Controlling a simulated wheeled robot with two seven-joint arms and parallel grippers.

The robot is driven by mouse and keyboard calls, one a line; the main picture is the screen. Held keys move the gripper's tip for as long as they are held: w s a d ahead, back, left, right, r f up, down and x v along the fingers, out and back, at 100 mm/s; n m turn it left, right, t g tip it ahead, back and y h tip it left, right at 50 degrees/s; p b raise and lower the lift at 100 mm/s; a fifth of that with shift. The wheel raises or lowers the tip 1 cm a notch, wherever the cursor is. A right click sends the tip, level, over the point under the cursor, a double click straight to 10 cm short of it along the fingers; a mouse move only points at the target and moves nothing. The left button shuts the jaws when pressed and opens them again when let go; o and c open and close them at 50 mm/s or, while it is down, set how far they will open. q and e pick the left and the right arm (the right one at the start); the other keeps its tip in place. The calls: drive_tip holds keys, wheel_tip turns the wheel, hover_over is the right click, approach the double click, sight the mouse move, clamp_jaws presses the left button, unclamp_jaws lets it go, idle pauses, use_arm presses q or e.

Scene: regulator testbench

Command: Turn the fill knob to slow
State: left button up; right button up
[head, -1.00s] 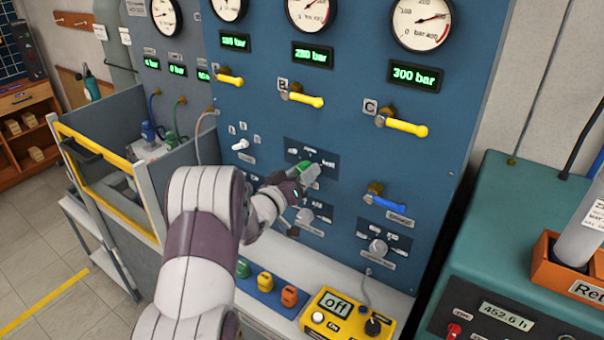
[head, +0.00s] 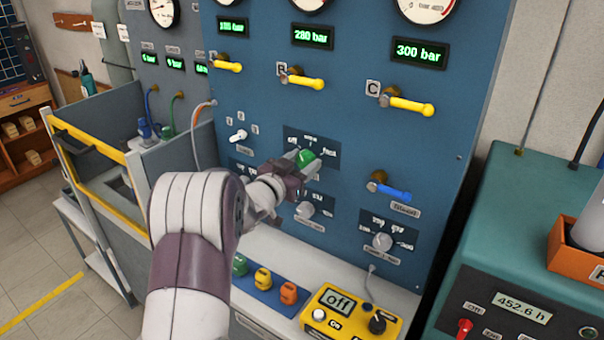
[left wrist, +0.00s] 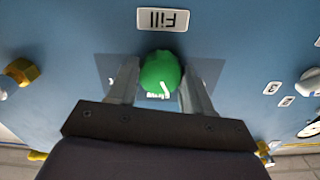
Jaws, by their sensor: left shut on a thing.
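The fill knob is a round green knob (head: 306,158) on a dark label plate (head: 328,147) in the middle of the blue panel. In the left wrist view the green knob (left wrist: 160,74) sits between the two fingers, with a white mark on its face and the "Fill" label (left wrist: 163,19) beyond it. My left gripper (head: 303,162) is shut on the knob from the front; it also shows in the left wrist view (left wrist: 160,88). The plate's words are partly covered, so I cannot read the setting surely. My right gripper is not in view.
Yellow-handled valves (head: 302,78) run across the panel above, and a blue-handled valve (head: 388,188) is to the right. Grey knobs (head: 305,210) sit below. A yellow meter reading "off" (head: 350,315) stands on the bench. A green machine (head: 520,240) is at the right.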

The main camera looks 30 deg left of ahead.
use_arm(q)
drive_tip(key=m+b, duration=0.3)
drive_tip(key=shift+f+m, duration=0.2)
drive_tip(key=shift+m, duration=0.1)
drive_tip(key=shift+r+m+b, duration=0.1)
drive_tip(key=shift+m+b, duration=0.6)
drive_tip(key=shift+b, duration=0.05)
drive_tip(key=o, duration=1)
drive_tip(key=shift+o, duration=0.2)
drive_tip(key=shift+r, duration=0.1)
drive_tip(key=shift+s, duration=0.1)
drive_tip(key=s, duration=1.2)
drive_tip(key=shift+s+a+b, duration=0.25)
drive_tip(key=shift+a+b, duration=0.1)
drive_tip(key=shift+a, duration=0.1)
